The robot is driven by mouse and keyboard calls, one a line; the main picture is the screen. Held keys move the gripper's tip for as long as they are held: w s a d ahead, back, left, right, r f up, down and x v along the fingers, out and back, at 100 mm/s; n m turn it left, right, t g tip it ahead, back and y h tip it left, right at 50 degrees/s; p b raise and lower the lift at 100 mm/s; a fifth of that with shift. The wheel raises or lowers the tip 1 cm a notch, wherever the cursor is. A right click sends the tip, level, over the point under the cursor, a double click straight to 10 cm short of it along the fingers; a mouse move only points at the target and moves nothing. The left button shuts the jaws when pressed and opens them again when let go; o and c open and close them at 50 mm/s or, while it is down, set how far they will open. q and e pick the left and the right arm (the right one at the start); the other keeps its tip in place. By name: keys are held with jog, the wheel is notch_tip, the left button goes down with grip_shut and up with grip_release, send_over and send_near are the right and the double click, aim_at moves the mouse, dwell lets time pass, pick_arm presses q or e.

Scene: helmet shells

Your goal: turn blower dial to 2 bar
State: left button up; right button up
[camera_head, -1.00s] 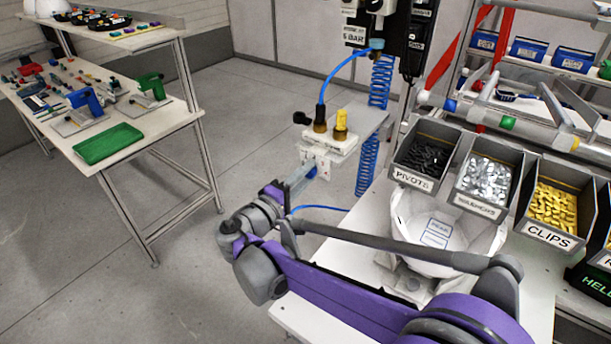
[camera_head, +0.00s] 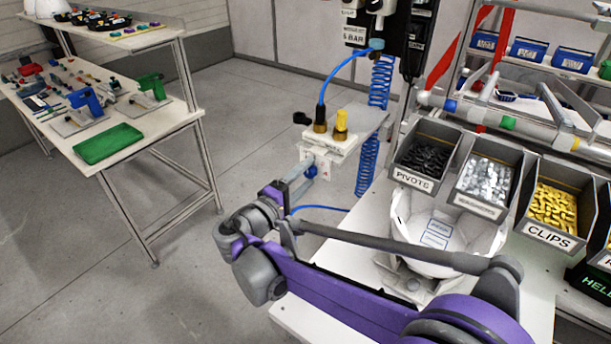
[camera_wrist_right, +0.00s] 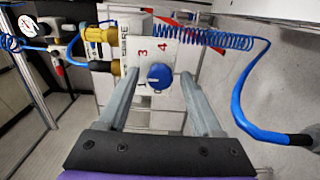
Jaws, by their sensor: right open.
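The blower's blue dial (camera_wrist_right: 158,77) sits on the white face of the blower unit (camera_head: 334,144). Red numerals 3 and 4 show above it in the right wrist view; a 2 is not readable, and I cannot tell where the dial points. My right gripper (camera_wrist_right: 159,75) is open, with one finger left of the dial and one right of it; contact cannot be told. In the head view my right gripper (camera_head: 300,178) is at the unit's front, partly covering the dial. My left gripper is in neither view.
Yellow and brass fittings (camera_head: 340,122) and a blue hose (camera_head: 336,78) rise from the unit. A coiled blue hose (camera_head: 378,90) hangs behind. A pressure gauge (camera_wrist_right: 27,24) is at the wrist view's upper left. Bins and a white helmet shell (camera_head: 440,236) stand at right.

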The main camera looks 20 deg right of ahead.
jog(key=v, duration=1)
jog(key=shift+s+a+b, duration=0.2)
jog(key=shift+a+b, duration=0.05)
jog(key=shift+b, duration=0.2)
